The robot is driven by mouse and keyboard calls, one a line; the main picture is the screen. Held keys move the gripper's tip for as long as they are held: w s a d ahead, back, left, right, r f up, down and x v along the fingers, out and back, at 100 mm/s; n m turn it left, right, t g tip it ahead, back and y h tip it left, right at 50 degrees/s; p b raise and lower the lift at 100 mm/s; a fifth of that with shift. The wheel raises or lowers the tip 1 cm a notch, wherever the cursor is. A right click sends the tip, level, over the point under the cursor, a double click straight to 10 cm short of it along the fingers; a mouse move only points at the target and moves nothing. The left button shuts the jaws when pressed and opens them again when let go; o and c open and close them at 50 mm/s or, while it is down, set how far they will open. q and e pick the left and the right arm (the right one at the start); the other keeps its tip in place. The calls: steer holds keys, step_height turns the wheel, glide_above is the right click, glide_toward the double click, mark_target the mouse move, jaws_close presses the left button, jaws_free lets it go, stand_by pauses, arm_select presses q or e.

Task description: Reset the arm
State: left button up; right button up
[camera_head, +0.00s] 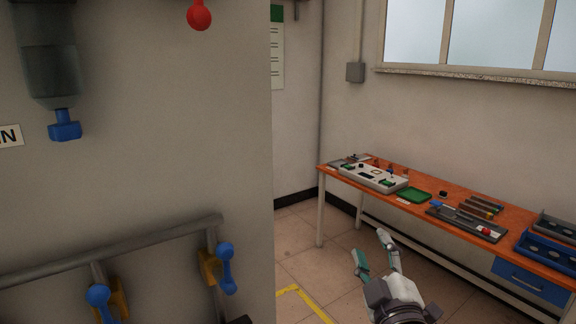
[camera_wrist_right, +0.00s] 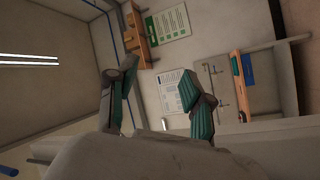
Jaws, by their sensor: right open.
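My right gripper (camera_head: 372,252) shows at the lower right of the head view, in the air in front of the orange-topped workbench (camera_head: 455,190). Its two fingers stand apart and nothing is between them. In the right wrist view the same gripper (camera_wrist_right: 155,98) has its teal-padded fingers spread, with posters and wall behind them. My left gripper is in neither view.
A large grey cabinet (camera_head: 150,190) fills the left, with pipes and blue-handled valves (camera_head: 226,268). The workbench holds a white case (camera_head: 373,177), a green board (camera_head: 413,195), a tool tray (camera_head: 467,222) and blue bins (camera_head: 548,252). Tiled floor (camera_head: 300,240) is free between.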

steer(key=s+d+f+m+g, duration=0.2)
steer(key=s+f+g, duration=0.15)
steer(key=f, duration=0.45)
steer(key=s+d+f+m+g+h, duration=0.1)
steer(key=s+f+m+g, duration=0.2)
steer(key=f, duration=0.5)
steer(key=s+d+f+m+g, duration=0.1)
steer(key=s+d+f+g, duration=0.2)
steer(key=f, duration=0.4)
steer(key=s+f+m+g, duration=0.2)
steer(key=s+f+g, duration=0.3)
steer(key=s, duration=0.5)
steer(key=s+f+m+g, duration=0.1)
steer(key=s+f+g, duration=0.1)
steer(key=s+f, duration=0.55)
steer(key=s+f+g+b, duration=0.25)
steer(key=f+b, duration=0.25)
steer(key=f, duration=2.6)
steer(key=s+d+f+b, duration=0.2)
steer(key=s+f+b, duration=0.1)
steer(key=s+f, duration=1.3)
step_height(320, 180, down, 2)
steer(key=shift+s+d+f+b, duration=0.15)
steer(key=shift+s+f+b, duration=0.05)
steer(key=shift+s+b, duration=0.1)
steer(key=shift+s, duration=0.15)
steer(key=shift+c, duration=0.3)
